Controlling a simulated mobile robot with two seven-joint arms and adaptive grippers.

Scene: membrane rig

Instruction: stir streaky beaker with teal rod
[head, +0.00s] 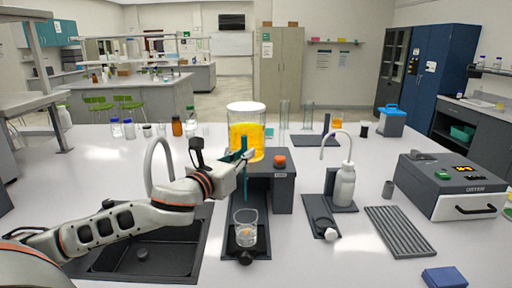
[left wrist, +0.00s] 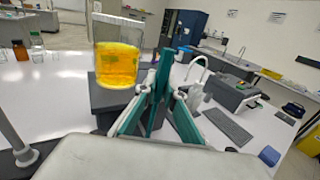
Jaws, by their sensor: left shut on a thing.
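My left gripper (head: 243,162) is shut on the teal rod (head: 245,180), which it holds upright. The rod also shows between the fingers in the left wrist view (left wrist: 160,85). In the head view the rod's lower end appears just above the rim of a small glass beaker (head: 247,229); I cannot tell its exact depth against it. This beaker has a little orange-tinted content low down and stands on a black stand (head: 232,252). It is not visible in the left wrist view. My right gripper is not in view.
A sink (head: 140,258) lies left, a white wash bottle (head: 345,185) right. A ribbed grey mat (head: 400,231) and a grey instrument (head: 452,187) stand farther right.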

